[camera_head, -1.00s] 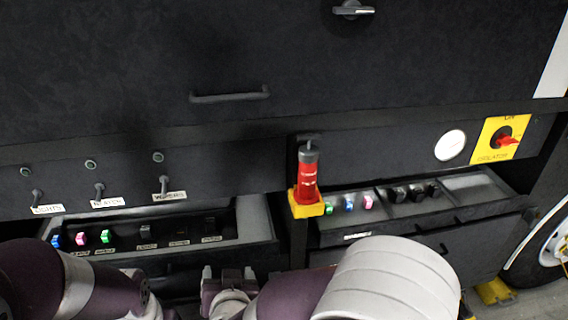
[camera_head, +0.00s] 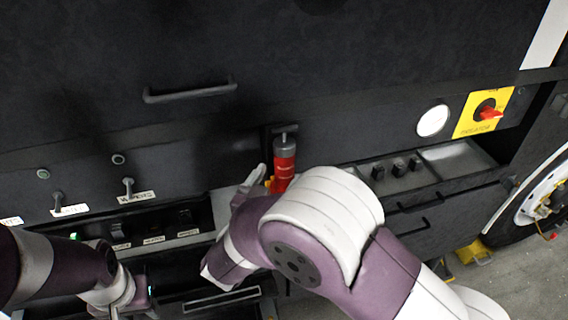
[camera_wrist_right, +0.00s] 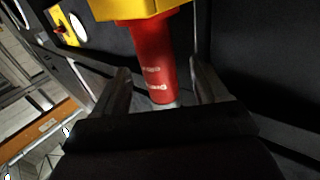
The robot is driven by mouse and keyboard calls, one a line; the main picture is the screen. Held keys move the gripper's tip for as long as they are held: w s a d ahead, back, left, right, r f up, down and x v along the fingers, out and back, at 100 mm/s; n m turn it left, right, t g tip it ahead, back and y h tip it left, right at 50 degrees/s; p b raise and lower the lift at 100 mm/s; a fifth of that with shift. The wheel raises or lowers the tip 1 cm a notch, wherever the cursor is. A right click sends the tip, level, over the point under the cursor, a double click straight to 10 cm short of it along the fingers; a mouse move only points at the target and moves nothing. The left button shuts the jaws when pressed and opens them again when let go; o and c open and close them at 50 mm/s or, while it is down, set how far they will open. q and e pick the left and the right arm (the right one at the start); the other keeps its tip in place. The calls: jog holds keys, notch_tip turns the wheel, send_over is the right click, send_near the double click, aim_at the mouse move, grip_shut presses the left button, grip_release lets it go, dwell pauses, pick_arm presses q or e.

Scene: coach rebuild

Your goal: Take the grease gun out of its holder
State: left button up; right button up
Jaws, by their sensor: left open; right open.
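The grease gun (camera_head: 284,162) is a red cylinder with a grey top, upright against the dark panel. It sits in a yellow holder (camera_head: 269,185), mostly hidden behind my right arm. In the right wrist view the red body of the grease gun (camera_wrist_right: 154,58) lies between the two open fingers of my right gripper (camera_wrist_right: 161,75), with the yellow holder (camera_wrist_right: 130,8) at the top edge. I cannot tell whether either finger touches it. In the head view my right gripper (camera_head: 256,180) is beside the holder, partly hidden. My left gripper (camera_head: 125,297) is open at lower left, away from the gun.
A right tray holds black knobs (camera_head: 398,168). A drawer handle (camera_head: 190,92) is above. A yellow isolator panel (camera_head: 484,112) and a wheel (camera_head: 545,195) are at right.

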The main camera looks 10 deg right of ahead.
aim_at(280, 174)
jog(key=x, duration=0.1)
jog(key=p+x, duration=0.1)
jog(key=shift+w+d+r, duration=0.15)
jog(key=shift+d+r, duration=0.05)
jog(key=shift+d, duration=0.2)
jog(key=shift+w+d+f, duration=0.25)
jog(key=shift+w, duration=0.3)
jog(key=shift+r, duration=0.1)
jog(key=c, duration=1.2)
jog(key=shift+o, duration=0.2)
